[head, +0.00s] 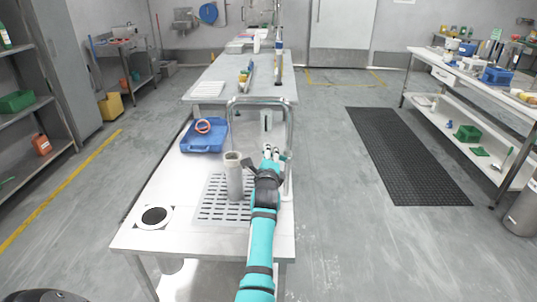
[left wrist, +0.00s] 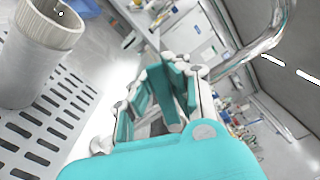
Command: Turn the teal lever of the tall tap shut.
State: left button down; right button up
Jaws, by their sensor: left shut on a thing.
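The tall tap (head: 291,125) is a chrome gooseneck at the right edge of the near steel table. Its bent pipe also shows in the left wrist view (left wrist: 262,46). A small teal part, seemingly its lever (head: 285,156), shows beside the upright, right of my gripper. My left gripper (head: 270,151) is at the tap, its fingers closed in. In the left wrist view (left wrist: 162,88) a teal bar, seemingly the lever (left wrist: 169,108), lies between the teal finger pads. The fingers partly hide it. My right gripper is not in view.
A grey cylindrical container (head: 234,178) stands on the slotted drain plate (head: 213,212), just left of my arm. A round hole (head: 154,216) is at the front left. A dark floor mat (head: 405,155) lies to the right.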

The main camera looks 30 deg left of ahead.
aim_at(289, 137)
pick_arm(q)
jog(key=shift+r+m+p, duration=0.25)
jog(key=shift+m+p, duration=0.05)
jog(key=shift+p, duration=0.05)
jog(key=shift+d+r+m+p, duration=0.1)
jog(key=shift+r+m+p, duration=0.25)
jog(key=shift+m+p, duration=0.15)
jog(key=m+p, duration=0.1)
jog(key=d+r+m+p, duration=0.1)
jog(key=shift+w+r+m, duration=0.1)
jog(key=shift+w+m, duration=0.2)
jog(key=shift+w, duration=0.05)
jog(key=m+p, duration=0.1)
jog(key=d+r+m+p, duration=0.1)
jog(key=shift+w+m, duration=0.3)
jog(key=shift+m, duration=0.1)
jog(key=d+m+p, duration=0.1)
jog(key=m, duration=0.1)
jog(key=w+m+p, duration=0.1)
jog(key=m+p, duration=0.1)
jog(key=shift+w+d+r, duration=0.1)
jog(key=shift+d+r, duration=0.3)
jog(key=shift+w+d+m+p, duration=0.35)
jog(key=shift+d+m+p, duration=0.25)
jog(key=shift+m+p, duration=0.45)
jog(key=shift+f+m, duration=0.1)
jog(key=shift+m, duration=0.15)
